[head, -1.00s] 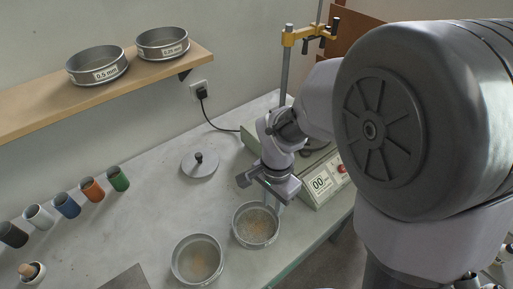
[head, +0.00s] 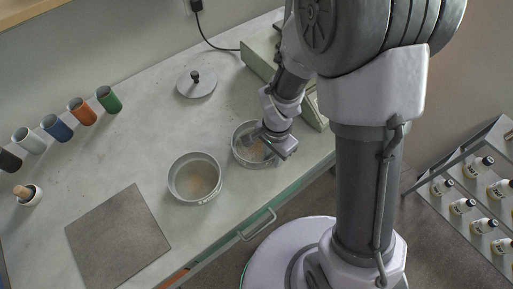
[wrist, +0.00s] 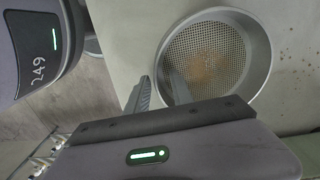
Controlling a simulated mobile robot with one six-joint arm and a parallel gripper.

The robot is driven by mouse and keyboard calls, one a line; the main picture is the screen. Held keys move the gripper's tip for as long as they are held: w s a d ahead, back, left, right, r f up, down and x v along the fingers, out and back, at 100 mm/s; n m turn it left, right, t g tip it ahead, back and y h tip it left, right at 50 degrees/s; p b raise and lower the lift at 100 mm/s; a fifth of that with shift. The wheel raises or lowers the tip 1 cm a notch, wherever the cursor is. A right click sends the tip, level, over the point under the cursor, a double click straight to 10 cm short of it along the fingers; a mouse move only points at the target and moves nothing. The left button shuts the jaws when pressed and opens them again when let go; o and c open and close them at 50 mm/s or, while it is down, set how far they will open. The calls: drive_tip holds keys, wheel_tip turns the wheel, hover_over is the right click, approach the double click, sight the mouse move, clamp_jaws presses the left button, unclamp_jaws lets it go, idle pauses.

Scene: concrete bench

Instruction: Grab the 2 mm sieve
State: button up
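Two round metal sieves stand on the bench, with no readable size label on either. The right sieve (head: 237,150) is partly hidden by my gripper (head: 268,142); the left sieve (head: 195,179) stands clear, with some tan material inside. In the wrist view, the sieve (wrist: 262,72) under my gripper (wrist: 161,88) shows a coarse mesh with a brownish patch. My gripper is open there, with one finger outside the near-left rim and the other over the inside. I cannot tell whether either finger touches the wall.
A green-grey machine (head: 258,62) stands behind the right sieve. A grey lid (head: 196,83) with a black knob lies farther back. Coloured cups (head: 82,111), a mortar (head: 29,196) and a dark flat plate (head: 117,236) are to the left. A bottle rack (head: 470,195) stands at right.

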drive_tip(key=shift+r, duration=0.1)
clamp_jaws()
idle(1.2)
